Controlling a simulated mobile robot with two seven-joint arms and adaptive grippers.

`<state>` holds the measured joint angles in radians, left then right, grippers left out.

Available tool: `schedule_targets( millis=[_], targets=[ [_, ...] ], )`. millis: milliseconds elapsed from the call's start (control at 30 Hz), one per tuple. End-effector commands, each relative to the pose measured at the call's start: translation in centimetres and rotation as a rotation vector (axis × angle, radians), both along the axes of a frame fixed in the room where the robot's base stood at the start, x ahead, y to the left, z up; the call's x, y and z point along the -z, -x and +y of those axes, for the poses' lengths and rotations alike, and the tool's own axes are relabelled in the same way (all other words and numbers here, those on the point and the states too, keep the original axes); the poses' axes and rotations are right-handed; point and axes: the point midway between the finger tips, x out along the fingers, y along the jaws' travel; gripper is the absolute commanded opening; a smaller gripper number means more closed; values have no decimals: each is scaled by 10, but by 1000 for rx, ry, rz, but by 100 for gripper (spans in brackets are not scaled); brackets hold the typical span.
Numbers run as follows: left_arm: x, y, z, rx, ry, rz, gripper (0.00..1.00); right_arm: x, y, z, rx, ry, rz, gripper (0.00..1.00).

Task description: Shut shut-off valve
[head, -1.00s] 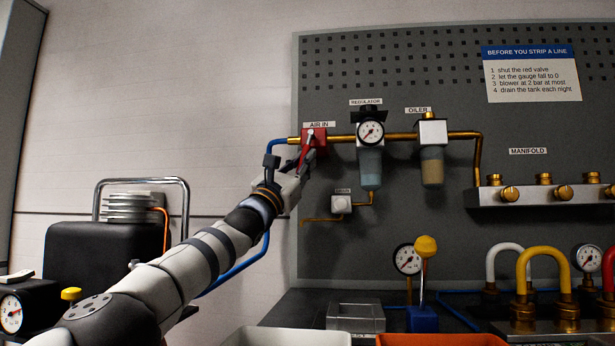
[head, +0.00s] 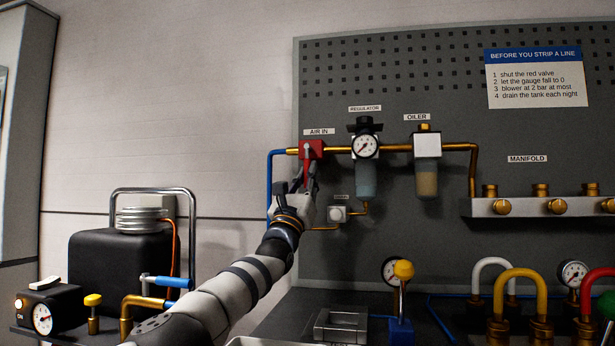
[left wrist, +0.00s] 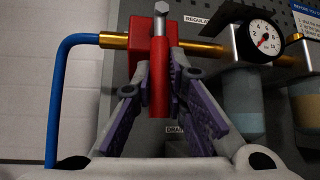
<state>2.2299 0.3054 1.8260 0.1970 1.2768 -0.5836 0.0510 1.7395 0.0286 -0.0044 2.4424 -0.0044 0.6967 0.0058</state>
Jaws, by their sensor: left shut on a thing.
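The red shut-off valve (head: 312,149) sits on the brass air line under the AIR IN label. Its body (left wrist: 140,58) also shows in the left wrist view, with a blue pipe entering from the left. Its red handle (left wrist: 158,70) hangs straight down from a silver bolt, across the line of the pipe. My left gripper (head: 308,178) reaches up from below and is shut on the handle, with one purple-padded finger on each side of it. The fingers hide part of the handle in the head view. My right gripper is not in view.
The regulator (head: 366,146) with its gauge and the oiler (head: 427,146) are close to the right of the valve. A white drain fitting (head: 337,214) is just right of my gripper. A black tank (head: 120,265) stands at the left. Bare wall lies left of the blue pipe.

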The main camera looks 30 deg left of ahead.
Motion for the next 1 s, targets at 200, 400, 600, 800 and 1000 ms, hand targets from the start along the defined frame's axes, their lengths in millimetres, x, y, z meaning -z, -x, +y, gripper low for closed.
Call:
schedule_targets(
  millis=[200,400,600,800,1000],
  targets=[
    [-1,1,0,6,8,-5,0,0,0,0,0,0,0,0],
    [-1,0,-1,5,7,-5,22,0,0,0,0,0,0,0],
    [-1,0,0,4,5,-3,34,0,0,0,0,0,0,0],
    [0,0,0,3,4,-1,34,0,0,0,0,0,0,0],
    [1,2,6,-1,-92,24,34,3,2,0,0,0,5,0]
  ],
)
